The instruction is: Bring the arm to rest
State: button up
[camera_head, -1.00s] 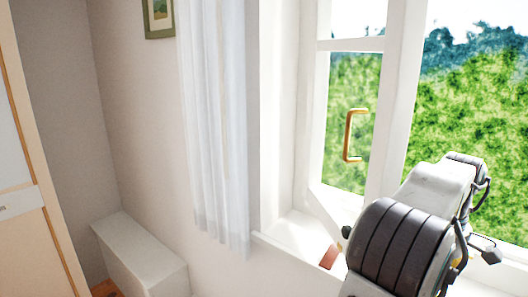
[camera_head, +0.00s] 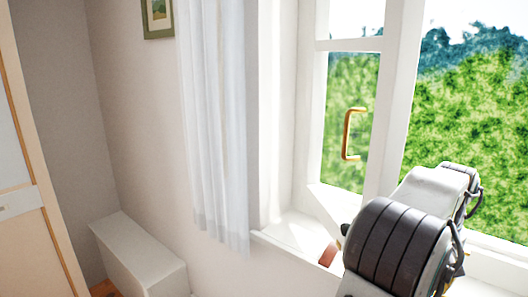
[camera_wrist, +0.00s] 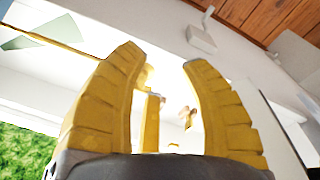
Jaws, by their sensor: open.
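My gripper (camera_wrist: 160,58) shows in the wrist view as two ribbed yellow fingers, spread well apart. No object is held between them. In the head view, my arm (camera_head: 400,240) is folded in the lower right corner, in front of the window. My gripper is not visible in that view.
A window sash with a brass handle (camera_head: 348,133) stands behind my arm. A sill (camera_head: 295,240) runs below it, with a small reddish object (camera_head: 328,255) beside my arm. A white curtain (camera_head: 215,130) hangs left. A white box-like ledge (camera_head: 140,260) stands lower left.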

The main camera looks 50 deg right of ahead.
jog(key=w+a+f+m, duration=0.1)
jog(key=a+f+m, duration=0.4)
jog(key=f+m, duration=0.15)
jog(key=w+a, duration=1)
jog(key=a, duration=0.1)
jog(key=w+a+r+n+t, duration=0.1)
jog(key=w+a+n, duration=0.2)
jog(key=a+n, duration=0.2)
jog(key=w+a+r+n+t, duration=0.1)
jog(key=w+a+n, duration=0.2)
jog(key=a, duration=0.9)
jog(key=w+a+r+n+t+y, duration=0.1)
jog(key=w+a+n+t, duration=0.1)
jog(key=w+a+n, duration=0.2)
jog(key=a+n, duration=0.3)
jog(key=a, duration=0.2)
jog(key=shift+a+r, duration=0.25)
jog(key=shift+r, duration=0.1)
